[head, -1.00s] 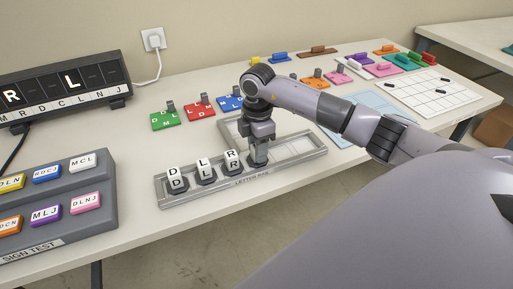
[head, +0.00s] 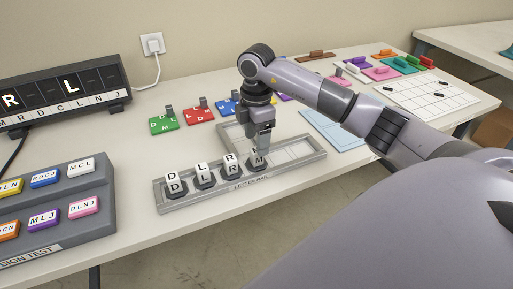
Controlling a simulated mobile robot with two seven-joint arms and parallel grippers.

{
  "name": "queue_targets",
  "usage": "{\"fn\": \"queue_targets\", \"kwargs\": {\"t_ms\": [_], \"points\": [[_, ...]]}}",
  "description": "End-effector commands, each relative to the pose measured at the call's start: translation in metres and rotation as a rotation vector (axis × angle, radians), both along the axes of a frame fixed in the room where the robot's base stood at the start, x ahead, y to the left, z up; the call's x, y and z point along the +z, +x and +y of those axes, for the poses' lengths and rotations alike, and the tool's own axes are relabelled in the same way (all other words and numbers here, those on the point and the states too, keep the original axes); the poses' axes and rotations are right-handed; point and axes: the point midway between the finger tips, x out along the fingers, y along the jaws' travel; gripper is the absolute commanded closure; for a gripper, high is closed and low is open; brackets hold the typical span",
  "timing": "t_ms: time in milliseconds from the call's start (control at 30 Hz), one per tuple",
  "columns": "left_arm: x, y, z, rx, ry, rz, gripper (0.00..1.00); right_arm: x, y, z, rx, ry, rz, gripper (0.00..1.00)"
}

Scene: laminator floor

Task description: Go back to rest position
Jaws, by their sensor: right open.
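My right gripper (head: 265,149) is open and hangs fingers-down just behind and above the fourth letter block (head: 258,163), marked M, in the grey letter rail (head: 215,196). I cannot tell if the fingers are clear of that block; they hide part of its top. Blocks D (head: 174,185), L (head: 204,175) and R (head: 231,166) stand to its left in the rail. The right part of the rail is empty. My left gripper is out of view.
The display box (head: 65,90) shows lit R and L. The sign test panel (head: 60,200) with coloured keys is at left. Green (head: 164,124) and red (head: 199,115) plates lie behind the rail. A white grid board (head: 430,95) and light blue mat (head: 335,130) lie to the right.

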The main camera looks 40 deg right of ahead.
Motion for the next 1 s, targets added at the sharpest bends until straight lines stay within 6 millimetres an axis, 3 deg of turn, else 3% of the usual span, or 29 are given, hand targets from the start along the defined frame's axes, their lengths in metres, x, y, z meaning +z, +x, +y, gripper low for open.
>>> {"fn": "queue_targets", "kwargs": {"t_ms": [233,800,900,1000], "points": [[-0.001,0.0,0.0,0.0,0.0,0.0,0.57,0.022,0.0,0.0,-0.001,0.001,-0.001,0.34],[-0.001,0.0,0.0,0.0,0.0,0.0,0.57,0.021,0.0,0.001,0.004,0.005,-0.001,0.34],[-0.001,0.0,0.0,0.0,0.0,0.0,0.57,0.015,0.001,0.016,0.052,0.053,-0.02,0.34],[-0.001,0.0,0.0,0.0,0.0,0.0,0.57,0.004,0.004,0.052,0.165,0.177,-0.072,0.34]]}}
